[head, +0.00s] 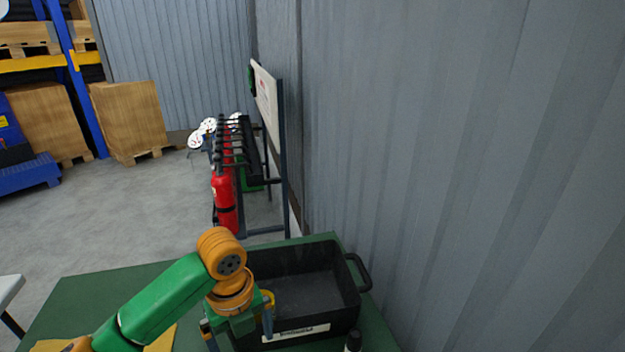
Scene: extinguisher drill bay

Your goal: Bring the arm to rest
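My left arm (165,297), green and orange, comes in from the lower left. Its gripper (240,336) points down at the near left corner of a black bin on the green table. Its two grey-blue fingers stand apart, and I see nothing held between them. A small yellow ring-like part (267,299) shows beside the right finger; I cannot tell whether it belongs to the gripper. My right gripper is not in view.
The black bin (347,272) has a white label and sits on the green table (95,287). A corrugated wall (470,150) closes the right side.

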